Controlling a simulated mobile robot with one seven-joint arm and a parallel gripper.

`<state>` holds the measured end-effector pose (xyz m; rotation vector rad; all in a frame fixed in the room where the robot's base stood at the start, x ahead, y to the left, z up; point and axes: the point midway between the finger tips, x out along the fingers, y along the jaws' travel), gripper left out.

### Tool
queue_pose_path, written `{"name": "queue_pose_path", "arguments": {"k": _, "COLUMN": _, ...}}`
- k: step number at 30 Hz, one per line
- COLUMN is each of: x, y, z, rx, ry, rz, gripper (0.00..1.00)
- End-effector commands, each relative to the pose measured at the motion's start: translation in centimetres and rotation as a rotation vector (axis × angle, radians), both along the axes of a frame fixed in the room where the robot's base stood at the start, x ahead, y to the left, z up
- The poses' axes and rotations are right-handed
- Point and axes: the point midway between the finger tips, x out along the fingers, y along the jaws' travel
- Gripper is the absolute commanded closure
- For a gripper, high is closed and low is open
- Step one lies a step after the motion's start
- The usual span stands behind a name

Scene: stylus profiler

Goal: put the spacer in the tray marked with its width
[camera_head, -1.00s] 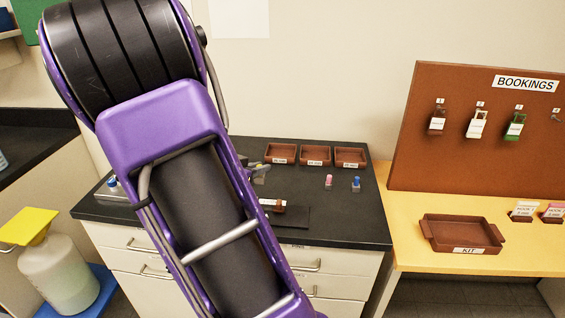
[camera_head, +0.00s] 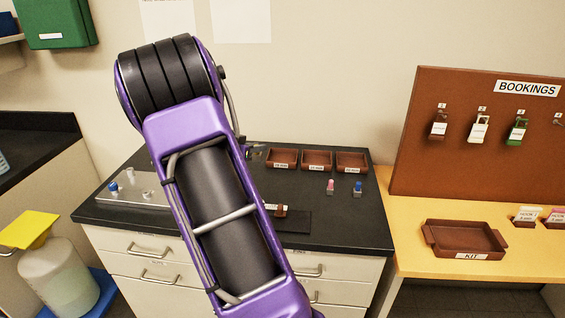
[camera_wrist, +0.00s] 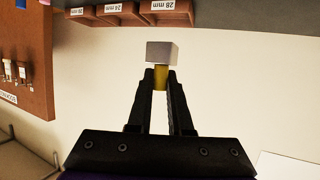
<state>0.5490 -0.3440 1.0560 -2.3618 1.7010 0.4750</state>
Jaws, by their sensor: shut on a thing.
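My gripper (camera_wrist: 161,80) is shut on the yellow part of the spacer (camera_wrist: 161,51) in the wrist view. The spacer's grey block sticks out beyond the fingertips, with pale wall behind it. In the head view my arm covers most of the gripper, and the spacer cannot be made out. Three brown trays stand in a row at the back of the dark bench: left (camera_head: 281,152), middle (camera_head: 317,153) and right (camera_head: 351,154). They also show at the top of the wrist view, where the middle tray's label (camera_wrist: 113,7) reads 24 mm. The outer labels are less certain.
A pink-topped item (camera_head: 330,186) and a blue-topped item (camera_head: 357,187) stand in front of the trays. A metal plate (camera_head: 130,194) lies at the bench's left. A kit tray (camera_head: 464,238) and the bookings board (camera_head: 480,150) are at the right.

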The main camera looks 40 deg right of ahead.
Motion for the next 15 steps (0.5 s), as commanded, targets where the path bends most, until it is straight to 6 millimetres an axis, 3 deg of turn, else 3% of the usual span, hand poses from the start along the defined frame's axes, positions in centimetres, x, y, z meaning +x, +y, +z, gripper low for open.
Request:
{"name": "queue_pose_path", "arguments": {"k": 6, "x": 4.6, "y": -5.9, "z": -0.4, "rx": 0.009, "ry": -0.004, "rz": -0.006, "gripper": 1.00}}
{"name": "queue_pose_path", "arguments": {"k": 15, "x": 7.2, "y": -11.8, "z": -0.5, "rx": 0.023, "ry": -0.020, "rz": -0.014, "gripper": 1.00}}
